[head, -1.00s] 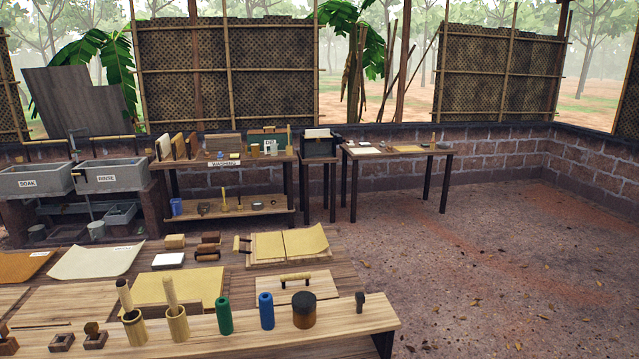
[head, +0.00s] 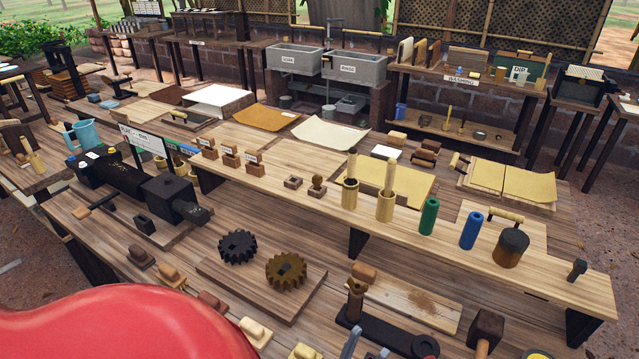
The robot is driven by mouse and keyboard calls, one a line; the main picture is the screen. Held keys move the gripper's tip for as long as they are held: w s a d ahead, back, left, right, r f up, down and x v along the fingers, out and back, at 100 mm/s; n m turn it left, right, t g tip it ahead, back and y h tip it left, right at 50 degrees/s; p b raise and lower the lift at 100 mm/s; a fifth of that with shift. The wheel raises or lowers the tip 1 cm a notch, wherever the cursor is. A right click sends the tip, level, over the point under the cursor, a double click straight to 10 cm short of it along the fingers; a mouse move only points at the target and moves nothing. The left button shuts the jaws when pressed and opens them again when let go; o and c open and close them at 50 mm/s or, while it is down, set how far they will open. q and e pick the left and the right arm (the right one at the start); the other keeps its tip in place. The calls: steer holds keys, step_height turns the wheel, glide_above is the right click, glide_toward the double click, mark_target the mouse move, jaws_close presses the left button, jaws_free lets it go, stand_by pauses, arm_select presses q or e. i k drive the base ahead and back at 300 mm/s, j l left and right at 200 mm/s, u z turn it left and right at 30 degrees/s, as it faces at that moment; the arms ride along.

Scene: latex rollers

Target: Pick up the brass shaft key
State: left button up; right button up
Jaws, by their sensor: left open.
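I cannot make out the brass shaft key for certain in the head view. A brass-brown gear (head: 287,271) and a dark gear (head: 238,247) lie on a wooden board (head: 215,268) on the near bench. Two grey tips at the bottom edge look like my left gripper (head: 366,349), open, right of the small wooden-handled tools and in front of the black lever fitting (head: 385,332). Most of this gripper is cut off by the frame. My red arm part covers the lower left. My right gripper is not in view.
A black roller machine (head: 130,183) stands at the left of the bench. A raised shelf (head: 460,255) carries stamps, bamboo cups, green and blue cylinders and a dark-topped pot (head: 511,248). A black mallet-like block (head: 487,331) stands at the lower right.

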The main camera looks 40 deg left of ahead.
mark_target(317, 181)
steer(key=k+u, duration=0.1)
steer(key=u, duration=0.4)
steer(key=k+u, duration=0.15)
steer(key=u, duration=0.35)
steer(key=k+u, duration=0.1)
steer(key=u, duration=0.4)
